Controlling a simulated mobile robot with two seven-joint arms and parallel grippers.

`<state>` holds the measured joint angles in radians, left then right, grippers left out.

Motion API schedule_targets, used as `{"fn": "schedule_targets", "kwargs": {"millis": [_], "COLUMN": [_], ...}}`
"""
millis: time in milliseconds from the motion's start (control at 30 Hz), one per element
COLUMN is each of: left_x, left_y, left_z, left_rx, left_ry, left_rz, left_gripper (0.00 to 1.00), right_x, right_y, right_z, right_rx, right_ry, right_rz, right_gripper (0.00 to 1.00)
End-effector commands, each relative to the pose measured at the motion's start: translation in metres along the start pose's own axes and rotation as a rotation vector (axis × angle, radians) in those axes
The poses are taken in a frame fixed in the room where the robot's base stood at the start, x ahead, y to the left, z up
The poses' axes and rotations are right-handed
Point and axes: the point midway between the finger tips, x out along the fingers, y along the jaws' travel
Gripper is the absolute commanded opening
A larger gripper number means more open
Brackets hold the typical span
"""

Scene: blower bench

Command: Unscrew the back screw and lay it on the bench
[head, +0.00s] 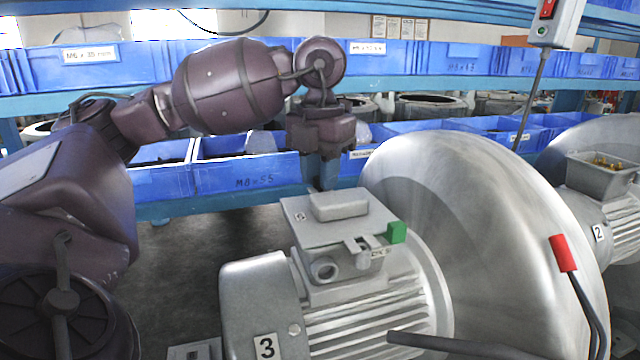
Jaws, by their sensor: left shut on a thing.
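My left gripper (326,178) reaches down from above to the back edge of the terminal box lid on the motor marked 3 (262,300). Its narrow fingers are shut, with their tips at or just behind the raised block (339,205) on the lid (296,226). The back screw is hidden at the fingertips; from the place, it is the thing held. I cannot tell whether it is still seated. The dark bench top (245,238) shows left of the motor. My right gripper is not in view.
A large metal blower housing (465,190) stands right of the motor. A green block (397,232) sits at the box's right side. Blue bins (245,176) line the back. A red-handled item (563,253) and a hanging switch box (556,22) are at right.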

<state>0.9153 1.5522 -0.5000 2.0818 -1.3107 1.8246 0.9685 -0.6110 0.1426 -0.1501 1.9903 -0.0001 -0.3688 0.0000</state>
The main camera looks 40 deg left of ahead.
Motion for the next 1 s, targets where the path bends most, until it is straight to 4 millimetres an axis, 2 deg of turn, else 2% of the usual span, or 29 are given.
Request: {"fn": "schedule_targets", "kwargs": {"millis": [33, 67, 100, 133, 533, 1000], "left_x": [0.0, 0.0, 0.0, 0.0, 0.0, 0.002], "left_y": [0.0, 0.0, 0.0, 0.0, 0.0, 0.0], "left_z": [0.0, 0.0, 0.0, 0.0, 0.0, 0.0], "left_rx": [0.0, 0.001, 0.001, 0.001, 0.024, 0.492], "left_ry": [0.0, 0.0, 0.0, 0.0, 0.001, 0.002], "left_rz": [0.0, 0.0, 0.0, 0.0, 0.0, 0.0], "left_gripper": [0.0, 0.27, 0.33, 0.34, 0.34, 0.34], "right_x": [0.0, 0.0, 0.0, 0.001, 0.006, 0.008], "right_y": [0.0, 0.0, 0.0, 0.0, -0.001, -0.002], "right_z": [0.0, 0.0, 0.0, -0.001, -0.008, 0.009], "right_rx": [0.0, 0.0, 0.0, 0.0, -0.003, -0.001], "right_ry": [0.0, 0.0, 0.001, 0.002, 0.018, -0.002], "right_rz": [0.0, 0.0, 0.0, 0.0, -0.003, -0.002], "right_gripper": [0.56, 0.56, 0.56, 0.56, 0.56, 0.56]}}
